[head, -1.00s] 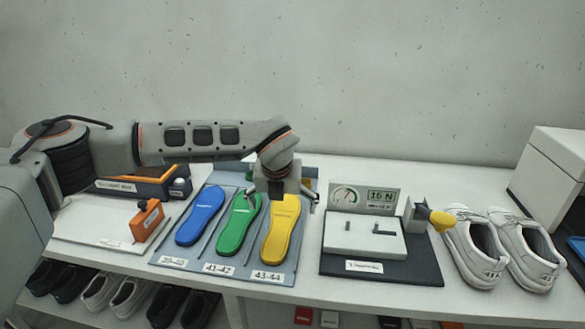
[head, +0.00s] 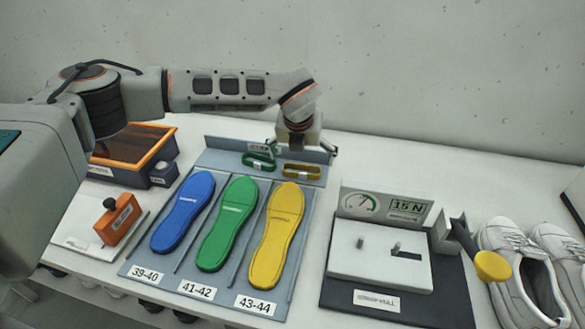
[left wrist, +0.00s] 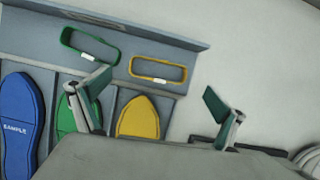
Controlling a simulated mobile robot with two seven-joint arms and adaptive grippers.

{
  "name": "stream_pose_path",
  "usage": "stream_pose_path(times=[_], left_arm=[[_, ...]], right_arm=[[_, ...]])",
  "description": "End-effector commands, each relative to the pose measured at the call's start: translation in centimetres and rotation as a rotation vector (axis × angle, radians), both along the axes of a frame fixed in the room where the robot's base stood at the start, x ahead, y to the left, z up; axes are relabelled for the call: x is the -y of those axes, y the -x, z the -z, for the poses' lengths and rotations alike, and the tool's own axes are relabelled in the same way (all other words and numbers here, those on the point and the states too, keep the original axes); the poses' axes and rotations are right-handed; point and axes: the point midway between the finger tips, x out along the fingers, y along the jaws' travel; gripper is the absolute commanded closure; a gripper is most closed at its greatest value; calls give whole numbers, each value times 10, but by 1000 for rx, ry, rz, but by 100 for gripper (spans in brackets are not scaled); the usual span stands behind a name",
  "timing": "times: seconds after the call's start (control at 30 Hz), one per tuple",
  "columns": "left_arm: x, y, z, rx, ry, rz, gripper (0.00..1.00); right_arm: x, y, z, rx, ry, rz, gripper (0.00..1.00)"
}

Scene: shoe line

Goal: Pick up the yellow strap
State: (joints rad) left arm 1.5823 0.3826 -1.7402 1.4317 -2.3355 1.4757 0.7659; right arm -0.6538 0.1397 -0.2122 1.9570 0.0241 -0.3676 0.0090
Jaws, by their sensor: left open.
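The yellow strap (head: 301,169) is a flat loop at the back right of the blue-grey tray, behind the yellow insole (head: 276,235). In the left wrist view the yellow strap (left wrist: 158,80) lies as a rounded rectangle with a small pale label. My left gripper (head: 299,148) is open and empty, above and behind the strap. In the left wrist view the strap appears beyond and between its spread fingers (left wrist: 157,92); contact is not visible. A green strap (head: 258,162) lies just left of the yellow one. My right gripper is out of view.
The tray (head: 215,160) also holds blue (head: 183,212) and green (head: 227,225) insoles between dividers. A force gauge stand (head: 385,205) is to the right, with white shoes (head: 520,265) beyond.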

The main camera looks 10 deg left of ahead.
Motion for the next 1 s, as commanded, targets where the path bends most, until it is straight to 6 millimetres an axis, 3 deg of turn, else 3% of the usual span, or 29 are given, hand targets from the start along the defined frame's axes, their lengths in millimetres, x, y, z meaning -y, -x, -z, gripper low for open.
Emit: stream_pose_path(times=[0.33, 0.63, 0.67, 0.8, 1.0], left_arm=[[-2, -8, 44, -1, 0, -1, 2], [-3, -10, 49, 1, 0, 0, 2], [-3, -10, 49, 1, 0, 0, 5], [-3, -10, 49, 1, 0, 0, 41], [-3, -10, 49, 1, 0, 0, 43]], right_arm=[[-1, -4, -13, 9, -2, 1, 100], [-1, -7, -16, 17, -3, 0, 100], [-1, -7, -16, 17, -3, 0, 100], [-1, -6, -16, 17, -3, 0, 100], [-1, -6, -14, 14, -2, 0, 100]])
